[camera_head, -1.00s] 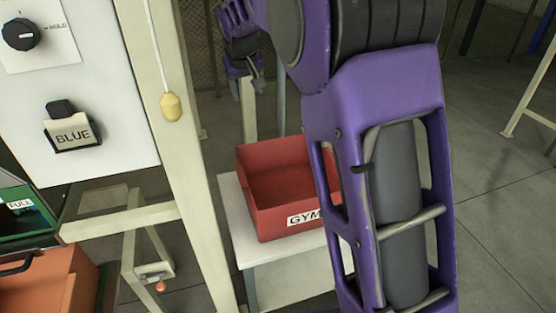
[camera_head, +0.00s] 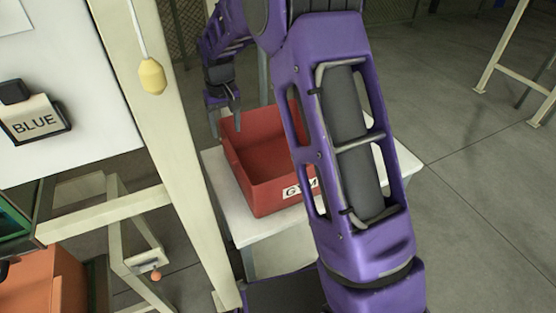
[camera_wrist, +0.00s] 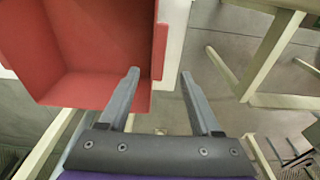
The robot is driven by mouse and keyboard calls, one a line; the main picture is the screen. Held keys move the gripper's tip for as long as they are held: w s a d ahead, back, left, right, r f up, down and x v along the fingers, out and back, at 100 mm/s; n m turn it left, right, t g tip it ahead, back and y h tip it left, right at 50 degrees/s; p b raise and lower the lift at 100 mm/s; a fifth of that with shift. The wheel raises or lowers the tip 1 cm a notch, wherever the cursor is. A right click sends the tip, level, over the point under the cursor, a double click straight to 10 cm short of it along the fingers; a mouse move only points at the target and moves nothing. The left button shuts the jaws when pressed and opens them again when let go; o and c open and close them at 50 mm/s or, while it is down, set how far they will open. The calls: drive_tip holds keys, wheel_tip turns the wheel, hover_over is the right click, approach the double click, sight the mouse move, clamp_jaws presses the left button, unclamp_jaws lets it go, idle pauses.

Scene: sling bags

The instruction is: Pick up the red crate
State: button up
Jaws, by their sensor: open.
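The red crate (camera_head: 268,192) is open-topped and stands upright on a white stand (camera_head: 222,185). Its front label starts with "GYM"; my arm hides part of the label and the crate's right side. No contents show in the visible part. My gripper (camera_head: 226,130) is open and empty, pointing down at the crate's far left rim. In the wrist view, the crate (camera_wrist: 95,60) fills the upper left. My fingers (camera_wrist: 159,73) appear on either side of one wall's line, one over the inside and one outside. I cannot tell their height above the rim.
A cream post (camera_head: 180,160) rises just left of the stand, with a yellow pull (camera_head: 152,76) on a cord. Open floor (camera_head: 470,200) lies right.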

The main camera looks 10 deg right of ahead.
sight(230, 149)
drive_tip(key=f, duration=0.2)
drive_tip(key=f+b, duration=0.1)
drive_tip(key=f, duration=0.2)
drive_tip(key=w+f, duration=0.1)
drive_tip(key=f, duration=0.2)
clamp_jaws()
drive_tip(key=shift+r, duration=0.1)
idle(1.3)
